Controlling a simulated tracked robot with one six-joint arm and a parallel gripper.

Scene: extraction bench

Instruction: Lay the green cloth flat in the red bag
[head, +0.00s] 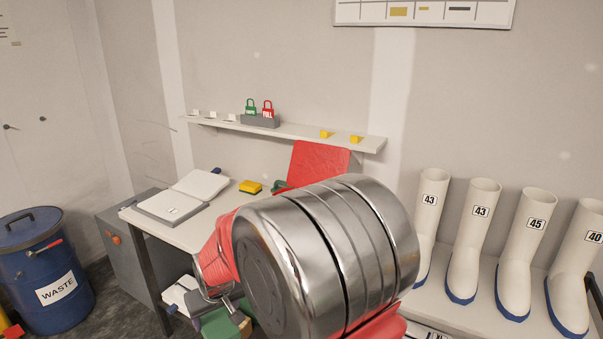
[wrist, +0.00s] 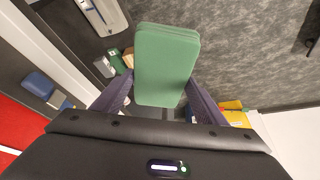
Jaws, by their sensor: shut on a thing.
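The green cloth (wrist: 166,65) is a thick, flat, folded pad with rounded corners. In the wrist view it lies between the two fingers of my gripper (wrist: 161,88), which is shut on its near end; the far end sticks out beyond the fingertips. A red upright panel (head: 318,163) stands at the desk's right end, likely part of the red bag. Its lower part is behind my arm, and the bag's inside does not show.
A blue waste drum (head: 45,270) stands left; white boots (head: 470,240) stand right. My arm blocks the middle.

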